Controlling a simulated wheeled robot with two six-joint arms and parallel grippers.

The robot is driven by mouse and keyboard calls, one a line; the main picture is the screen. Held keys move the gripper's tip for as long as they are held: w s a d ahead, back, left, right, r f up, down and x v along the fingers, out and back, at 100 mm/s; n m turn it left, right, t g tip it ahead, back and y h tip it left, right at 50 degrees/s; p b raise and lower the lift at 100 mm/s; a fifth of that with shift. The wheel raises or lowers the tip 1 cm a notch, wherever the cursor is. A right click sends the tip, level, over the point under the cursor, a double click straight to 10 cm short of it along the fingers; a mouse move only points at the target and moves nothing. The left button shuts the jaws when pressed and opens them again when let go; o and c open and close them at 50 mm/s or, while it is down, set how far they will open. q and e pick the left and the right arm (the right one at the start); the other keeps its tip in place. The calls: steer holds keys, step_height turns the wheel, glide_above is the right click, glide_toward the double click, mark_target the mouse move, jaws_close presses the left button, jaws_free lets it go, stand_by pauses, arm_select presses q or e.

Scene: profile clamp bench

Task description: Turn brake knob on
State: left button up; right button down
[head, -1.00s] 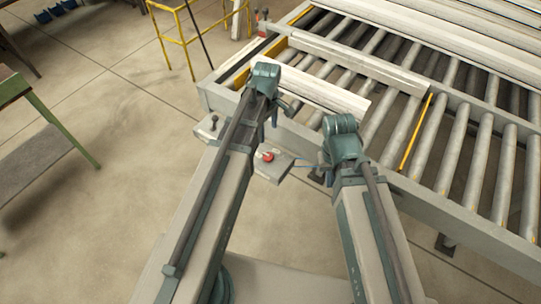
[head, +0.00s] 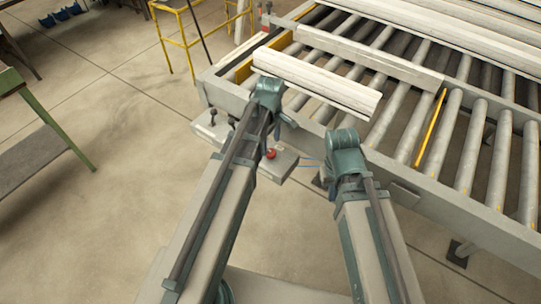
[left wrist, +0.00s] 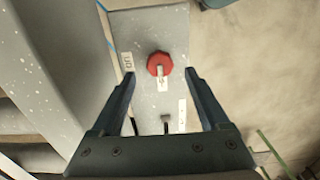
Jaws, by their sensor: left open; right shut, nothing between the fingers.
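The red brake knob (head: 271,155) sits on a small grey control box (head: 287,168) at the near edge of the roller bench. In the left wrist view, the knob (left wrist: 160,64) has a white pointer mark and small white labels around it. My left gripper (left wrist: 146,73) is open, its fingers spread to either side of the knob in that picture. The gap in height is hard to judge, and contact is not visible. My right gripper (head: 345,152) is right of the box, fingers mostly hidden.
A roller conveyor (head: 490,170) fills the upper right, with a pale profile (head: 315,82) lying near its front edge. A yellow rail (head: 185,50) stands behind; open floor lies left.

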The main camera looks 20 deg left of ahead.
mark_target(270, 151)
arm_select(q)
step_height(270, 151, down, 4)
steer(key=shift+r+b, duration=0.15)
steer(key=shift+b, duration=1.1)
arm_select(e)
step_height(270, 151, down, 4)
steer(key=shift+r, duration=0.2)
arm_select(q)
steer(key=shift+r, duration=0.1)
jaws_close()
